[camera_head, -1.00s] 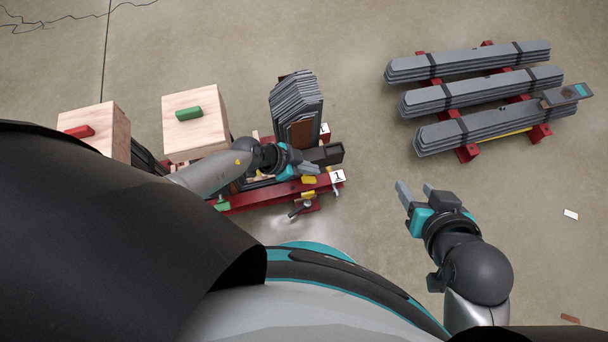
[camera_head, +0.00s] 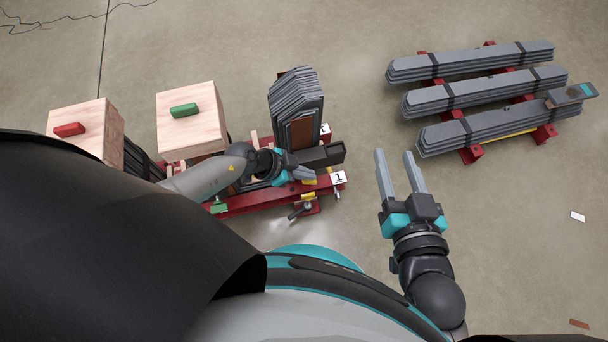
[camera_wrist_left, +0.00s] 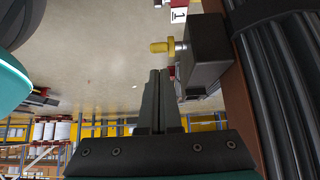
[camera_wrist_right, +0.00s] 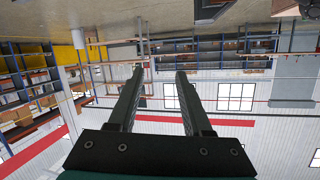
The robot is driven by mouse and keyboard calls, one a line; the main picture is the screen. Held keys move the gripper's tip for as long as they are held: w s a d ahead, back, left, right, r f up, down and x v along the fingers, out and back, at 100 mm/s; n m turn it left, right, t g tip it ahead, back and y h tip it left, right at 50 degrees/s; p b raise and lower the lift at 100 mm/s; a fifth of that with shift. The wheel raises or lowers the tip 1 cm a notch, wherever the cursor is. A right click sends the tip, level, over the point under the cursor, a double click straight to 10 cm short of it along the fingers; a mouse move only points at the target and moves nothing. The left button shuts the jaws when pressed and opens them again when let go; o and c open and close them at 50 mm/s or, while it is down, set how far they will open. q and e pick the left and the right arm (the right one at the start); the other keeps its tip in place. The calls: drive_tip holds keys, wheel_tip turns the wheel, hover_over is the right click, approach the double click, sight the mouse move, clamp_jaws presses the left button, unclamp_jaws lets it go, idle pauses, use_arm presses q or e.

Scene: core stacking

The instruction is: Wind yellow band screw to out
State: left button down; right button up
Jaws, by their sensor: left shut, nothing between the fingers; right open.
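The yellow band screw (camera_wrist_left: 162,47) shows in the left wrist view as a yellow knob on a short metal shaft. The shaft enters the side of a dark block (camera_wrist_left: 205,50) beside the core stack (camera_head: 296,98). My left gripper (camera_wrist_left: 158,72) is shut and empty, its tips just below the knob in that picture and apparently apart from it. In the head view, my left gripper (camera_head: 308,174) is at the stand's right end, beside small yellow parts (camera_head: 308,195); which is the screw is hard to tell. My right gripper (camera_head: 396,155) is open and empty over bare floor.
The red stand (camera_head: 265,199) carries a white label marked 1 (camera_head: 339,178). Two wooden boxes, with a green handle (camera_head: 184,110) and a red handle (camera_head: 69,129), stand left. Strapped grey sheet stacks (camera_head: 485,92) lie at upper right. The floor between is clear.

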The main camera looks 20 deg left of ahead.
use_arm(q)
drive_tip(key=shift+s+a+f+b, duration=0.2)
drive_tip(key=shift+a+f+b, duration=0.1)
drive_tip(key=shift+f+b, duration=0.25)
use_arm(e)
drive_tip(key=shift+s+a+r+m+t+y, duration=0.4)
drive_tip(key=shift+r+t, duration=0.3)
drive_tip(key=shift+t, duration=0.4)
drive_tip(key=shift+s+a, duration=0.1)
